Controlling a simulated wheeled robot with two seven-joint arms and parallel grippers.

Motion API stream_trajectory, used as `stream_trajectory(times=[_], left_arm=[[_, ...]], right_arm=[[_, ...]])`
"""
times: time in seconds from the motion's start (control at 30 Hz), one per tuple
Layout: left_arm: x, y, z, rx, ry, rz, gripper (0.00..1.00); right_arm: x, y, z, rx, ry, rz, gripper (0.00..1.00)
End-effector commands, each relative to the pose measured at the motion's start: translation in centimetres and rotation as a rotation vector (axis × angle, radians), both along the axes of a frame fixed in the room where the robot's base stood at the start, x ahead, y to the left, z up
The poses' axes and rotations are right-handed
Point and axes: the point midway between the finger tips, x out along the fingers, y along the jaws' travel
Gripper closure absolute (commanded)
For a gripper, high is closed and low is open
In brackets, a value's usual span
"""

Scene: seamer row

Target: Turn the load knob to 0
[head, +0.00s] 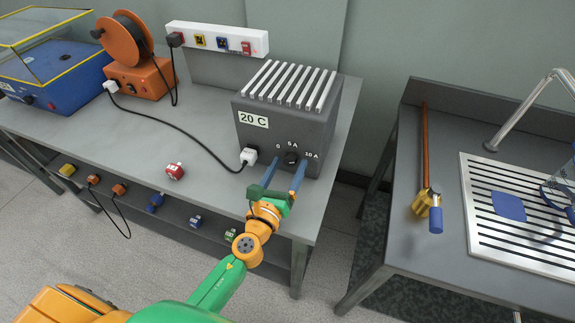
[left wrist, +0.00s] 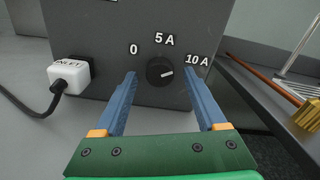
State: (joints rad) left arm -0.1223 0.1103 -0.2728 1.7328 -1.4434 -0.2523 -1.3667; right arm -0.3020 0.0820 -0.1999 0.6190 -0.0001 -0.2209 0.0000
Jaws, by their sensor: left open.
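The load knob (head: 291,158) is a small black round knob on the front of a dark grey box (head: 285,120) labelled 20 C. In the left wrist view the knob (left wrist: 160,71) sits below the 5 A mark, with 0 to its left and 10 A to its right. Its pale pointer line points right, toward 10 A. My left gripper (head: 288,165) is open in front of the box. In the left wrist view its blue fingers (left wrist: 160,77) stand on either side of the knob, with gaps between. My right gripper is not in view.
A white plug (head: 249,156) with a black cable sits in the box front, left of the knob. A red block (head: 174,171) lies on the bench. An orange cable reel (head: 138,60) and a blue case (head: 55,75) stand further left. A sink counter is at right.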

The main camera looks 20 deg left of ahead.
Motion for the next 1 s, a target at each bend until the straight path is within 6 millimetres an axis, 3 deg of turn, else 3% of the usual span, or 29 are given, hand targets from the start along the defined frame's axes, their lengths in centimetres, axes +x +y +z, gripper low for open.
stream_trajectory(times=[0.1,0.13,0.3,0.4,0.73,1.0], left_arm=[[-0.03,0.00,-0.03,0.000,0.000,0.000,0.27],[-0.04,0.00,-0.03,-0.001,0.000,0.000,0.32],[-0.05,0.00,-0.03,-0.001,0.000,0.000,0.78],[-0.06,0.01,-0.04,-0.001,0.001,0.000,1.00],[-0.06,-0.02,-0.08,-0.048,0.002,0.000,1.00],[-0.06,-0.05,-0.09,-0.231,0.007,0.000,1.00]], right_arm=[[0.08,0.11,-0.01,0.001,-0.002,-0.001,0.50],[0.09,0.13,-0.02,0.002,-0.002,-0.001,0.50],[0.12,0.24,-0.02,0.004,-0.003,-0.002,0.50],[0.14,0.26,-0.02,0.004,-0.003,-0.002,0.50],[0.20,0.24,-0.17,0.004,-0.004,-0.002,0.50],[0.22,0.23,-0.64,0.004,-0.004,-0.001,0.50]])
